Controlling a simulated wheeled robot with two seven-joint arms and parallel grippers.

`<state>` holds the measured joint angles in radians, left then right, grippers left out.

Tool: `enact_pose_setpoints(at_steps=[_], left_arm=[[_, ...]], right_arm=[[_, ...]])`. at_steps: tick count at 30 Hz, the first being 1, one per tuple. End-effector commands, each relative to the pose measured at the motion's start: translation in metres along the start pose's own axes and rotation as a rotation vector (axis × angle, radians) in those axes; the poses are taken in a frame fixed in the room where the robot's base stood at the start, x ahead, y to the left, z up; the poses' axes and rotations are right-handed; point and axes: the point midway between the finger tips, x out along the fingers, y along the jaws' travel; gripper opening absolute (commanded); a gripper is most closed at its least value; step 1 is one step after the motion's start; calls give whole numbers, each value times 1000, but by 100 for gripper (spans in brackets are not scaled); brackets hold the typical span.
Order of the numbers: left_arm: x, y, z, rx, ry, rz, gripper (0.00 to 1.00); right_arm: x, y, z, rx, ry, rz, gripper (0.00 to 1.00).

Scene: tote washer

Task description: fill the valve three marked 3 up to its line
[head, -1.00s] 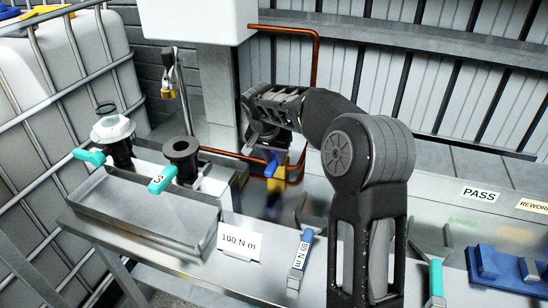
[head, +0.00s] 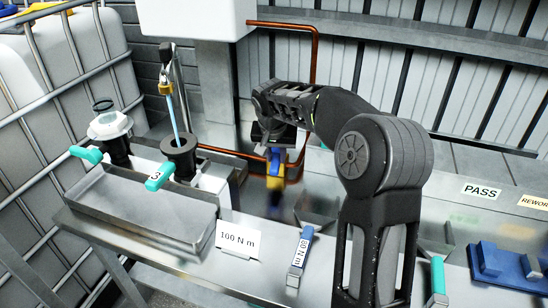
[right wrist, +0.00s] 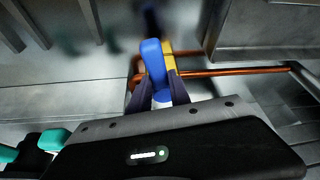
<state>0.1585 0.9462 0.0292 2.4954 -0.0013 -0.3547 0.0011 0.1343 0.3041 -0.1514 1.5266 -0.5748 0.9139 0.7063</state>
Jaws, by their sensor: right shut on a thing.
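Valve three (head: 181,155) has a dark round open top and a teal handle (head: 160,176) marked 3. It stands upright on a steel block at the left. A thin light-blue stream (head: 172,110) falls from the spout (head: 166,50) above into its mouth. The liquid level and the line inside cannot be made out. My right gripper (head: 276,148) is shut on a blue lever (head: 275,159), with a yellow part (head: 275,182) beside it, near the copper pipe. The blue lever (right wrist: 153,60) also shows between the fingers in the right wrist view. My left gripper is not in view.
A steel tray (head: 140,205) lies in front. A 100 N m card (head: 238,240), a blue 80 N m tool (head: 301,250) and a blue fixture (head: 505,268) are on the bench. The copper pipe (head: 314,80) runs behind.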

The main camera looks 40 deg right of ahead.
Motion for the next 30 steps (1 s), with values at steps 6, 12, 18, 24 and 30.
enact_pose_setpoints(at_steps=[6, 12, 18, 24, 30], left_arm=[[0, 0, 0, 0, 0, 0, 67], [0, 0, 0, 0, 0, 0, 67], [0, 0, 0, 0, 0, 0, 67], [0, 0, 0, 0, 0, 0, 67], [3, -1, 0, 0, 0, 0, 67]], right_arm=[[0, 0, -1, -4, 2, -1, 0], [0, 0, 0, -3, 1, -1, 37], [0, 0, 0, -3, 0, 0, 45], [-1, 0, 0, -3, 1, 0, 45], [-19, -1, -1, -3, 3, -2, 45]])
